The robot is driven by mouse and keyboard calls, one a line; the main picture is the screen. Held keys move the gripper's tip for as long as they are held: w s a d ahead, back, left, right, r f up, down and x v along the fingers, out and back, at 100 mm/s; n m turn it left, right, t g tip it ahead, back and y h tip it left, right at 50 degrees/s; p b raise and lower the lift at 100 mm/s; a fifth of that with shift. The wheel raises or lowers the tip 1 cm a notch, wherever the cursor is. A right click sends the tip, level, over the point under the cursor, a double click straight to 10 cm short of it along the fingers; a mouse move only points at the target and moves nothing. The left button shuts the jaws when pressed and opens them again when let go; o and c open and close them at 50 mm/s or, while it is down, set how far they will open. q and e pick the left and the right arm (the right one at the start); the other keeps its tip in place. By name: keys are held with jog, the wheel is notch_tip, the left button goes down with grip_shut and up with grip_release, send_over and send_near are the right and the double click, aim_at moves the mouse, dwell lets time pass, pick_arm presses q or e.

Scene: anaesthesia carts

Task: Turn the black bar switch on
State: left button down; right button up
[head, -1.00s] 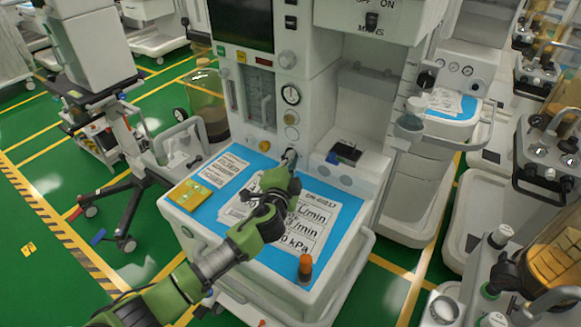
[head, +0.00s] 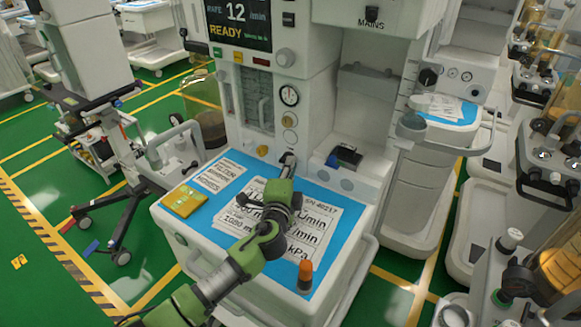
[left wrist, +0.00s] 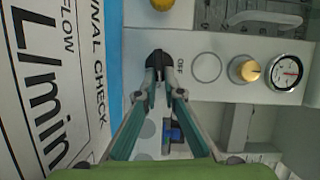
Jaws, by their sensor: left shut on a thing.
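The black bar switch (left wrist: 158,58) is on the white front panel of the cart, with an OFF label beside it in the left wrist view. My left gripper (left wrist: 161,84) is shut on the switch's bar, and its fingers hide part of it. In the head view my left gripper (head: 288,162) reaches over the blue-topped work surface to the panel's lower edge, and the switch is mostly hidden there. The monitor screen (head: 238,22) above is lit and reads READY and 12 /min. My right gripper is not in view.
A round gauge (head: 289,96) and a yellowish knob (left wrist: 245,70) are close to the switch. Printed sheets (head: 262,228), a yellow packet (head: 184,200) and an orange-topped cylinder (head: 305,275) are on the work surface. A MAINS switch (head: 371,14) is higher up.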

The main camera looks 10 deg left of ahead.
pick_arm(q)
jog(key=c, duration=2.2)
grip_release()
jog(key=shift+o, duration=0.2)
jog(key=s, duration=1.2)
jog(key=shift+r, duration=0.25)
